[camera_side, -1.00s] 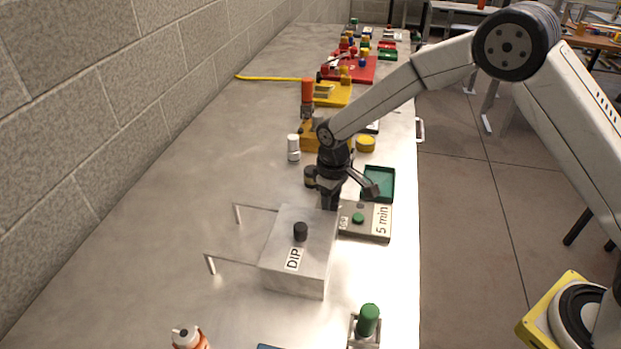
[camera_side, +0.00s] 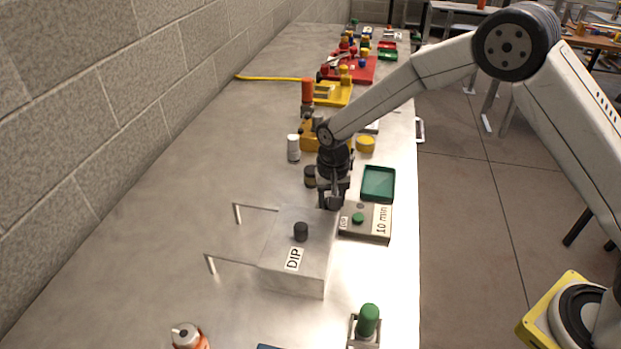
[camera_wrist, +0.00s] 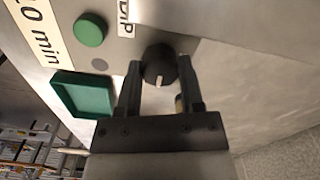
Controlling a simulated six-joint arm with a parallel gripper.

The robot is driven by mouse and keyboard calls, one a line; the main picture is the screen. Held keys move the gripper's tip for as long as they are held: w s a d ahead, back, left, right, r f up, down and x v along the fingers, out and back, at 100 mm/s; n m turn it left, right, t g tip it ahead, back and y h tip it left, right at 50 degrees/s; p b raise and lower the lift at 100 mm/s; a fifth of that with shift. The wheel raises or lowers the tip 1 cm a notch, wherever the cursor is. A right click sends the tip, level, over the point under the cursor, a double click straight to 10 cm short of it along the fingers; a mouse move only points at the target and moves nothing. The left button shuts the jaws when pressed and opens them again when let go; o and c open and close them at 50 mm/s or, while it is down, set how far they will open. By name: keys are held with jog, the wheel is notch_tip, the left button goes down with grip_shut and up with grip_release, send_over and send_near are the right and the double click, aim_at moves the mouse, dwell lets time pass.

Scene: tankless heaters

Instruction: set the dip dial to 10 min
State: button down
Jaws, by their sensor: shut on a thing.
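The timer box (camera_side: 366,236) has a green button (camera_side: 358,217) and a display (camera_side: 382,220) that reads "10 min". In the wrist view the display (camera_wrist: 34,32) is partly cut off and shows "0 min". The dip dial (camera_wrist: 159,62) is a round black knob with a pale pointer mark, beside the "DIP" label (camera_wrist: 126,18). My gripper (camera_wrist: 160,75) has its two fingers on either side of the dial and is shut on it. In the side view my gripper (camera_side: 333,203) points down at the box's back left and hides the dial.
A metal box labelled DIP (camera_side: 292,270) with a black knob (camera_side: 300,231) stands close in front of my gripper. A green tray (camera_side: 378,183) lies behind the timer box. A green-capped post (camera_side: 368,320) and a bottle (camera_side: 188,337) stand at the front.

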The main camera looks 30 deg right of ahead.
jog(key=shift+m, duration=0.4)
jog(key=shift+c, duration=1.1)
grip_release()
jog(key=shift+r, duration=0.1)
jog(key=shift+r, duration=3.85)
jog(key=shift+s+d, duration=0.1)
jog(key=s+d+n+t, duration=0.1)
jog(key=s+d+n, duration=0.1)
jog(key=s, duration=0.5)
jog(key=s+d+n, duration=0.2)
jog(key=s+d, duration=0.3)
jog(key=s, duration=0.2)
jog(key=s+d+r+n+t, duration=0.1)
jog(key=s+d+n, duration=0.1)
jog(key=s+d, duration=0.2)
jog(key=s, duration=0.3)
jog(key=shift+d+t, duration=0.15)
jog(key=shift+t, duration=0.15)
